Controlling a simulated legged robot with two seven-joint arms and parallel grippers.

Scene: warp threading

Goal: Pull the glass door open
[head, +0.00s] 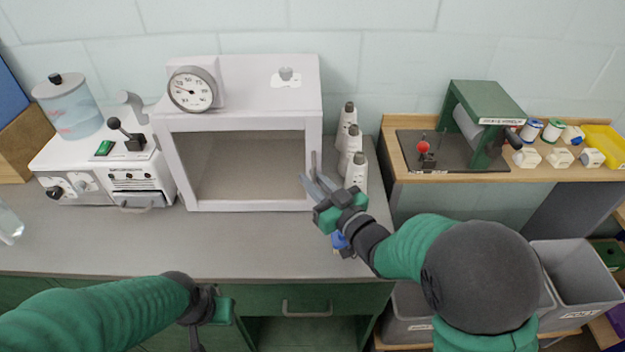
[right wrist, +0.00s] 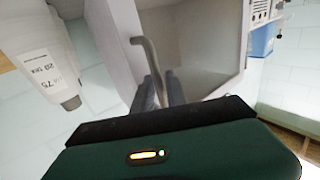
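The white cabinet (head: 245,85) stands on the counter with its glass door (head: 245,165) facing me, and the door looks closed. Its grey bar handle (head: 313,163) is at the door's right edge. My right gripper (head: 313,183) is at the handle with its fingers apart. In the right wrist view the handle (right wrist: 148,62) runs down between the two fingertips (right wrist: 164,88); whether they touch it I cannot tell. My left gripper (head: 213,312) is low in front of the counter, away from the door, its fingers not clear.
Several white bottles (head: 355,170) stand close right of the cabinet, beside my right gripper. A white machine (head: 110,165) with a lever is on the left. The counter (head: 230,245) before the door is clear. A green press (head: 480,120) stands on the shelf at right.

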